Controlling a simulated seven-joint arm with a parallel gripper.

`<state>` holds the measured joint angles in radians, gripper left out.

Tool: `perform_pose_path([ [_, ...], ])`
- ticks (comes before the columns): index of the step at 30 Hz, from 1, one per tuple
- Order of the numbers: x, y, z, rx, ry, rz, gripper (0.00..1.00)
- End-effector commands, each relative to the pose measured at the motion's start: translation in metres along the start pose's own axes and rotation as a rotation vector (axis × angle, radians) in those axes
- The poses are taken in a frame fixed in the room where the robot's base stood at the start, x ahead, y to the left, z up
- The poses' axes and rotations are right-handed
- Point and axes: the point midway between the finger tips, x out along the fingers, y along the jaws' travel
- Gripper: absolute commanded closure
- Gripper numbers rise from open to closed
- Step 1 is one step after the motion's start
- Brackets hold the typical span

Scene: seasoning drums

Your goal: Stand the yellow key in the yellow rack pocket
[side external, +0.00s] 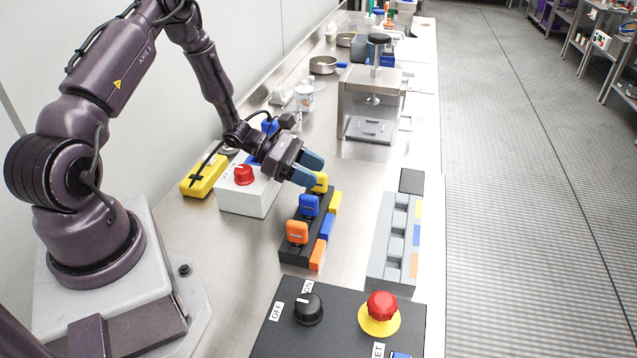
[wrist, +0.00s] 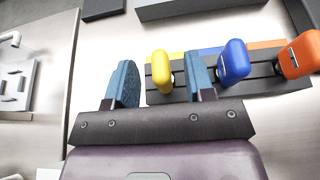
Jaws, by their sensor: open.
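The yellow key (side external: 320,183) stands upright in the far end of a black holder (side external: 296,250), beside a yellow block on the holder's side. In the wrist view the yellow key (wrist: 161,66) appears between the two blue fingers of my gripper (wrist: 160,75), with gaps on both sides. My gripper (side external: 312,170) is open at the key; I cannot tell whether a finger touches it. A grey rack (side external: 385,262) with a row of empty-looking pockets lies to the right. It carries a yellow patch (side external: 418,209) at its far end and an orange one nearer.
A blue key (side external: 309,205) and an orange key (side external: 297,232) stand in the same holder. A white box with a red knob (side external: 243,175) is close on the left. A dark control panel (side external: 335,325) with a red button is in front. Bare table lies between holder and rack.

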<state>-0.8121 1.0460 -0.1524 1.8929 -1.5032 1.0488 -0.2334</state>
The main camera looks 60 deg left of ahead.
Motion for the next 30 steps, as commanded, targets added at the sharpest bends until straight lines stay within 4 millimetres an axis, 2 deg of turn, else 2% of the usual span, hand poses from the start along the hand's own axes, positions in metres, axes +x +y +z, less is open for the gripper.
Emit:
perform_pose_path([
  [4,0.017,0.0,-0.001,0.0,0.001,-0.001,0.51],
  [12,0.02,0.0,0.0,0.001,0.001,0.001,0.51],
  [18,0.02,0.0,0.0,0.001,0.001,0.001,0.97],
  [19,0.02,0.0,0.0,0.001,0.001,0.001,1.0],
  [30,0.018,0.001,0.003,0.001,0.0,0.001,1.0],
])
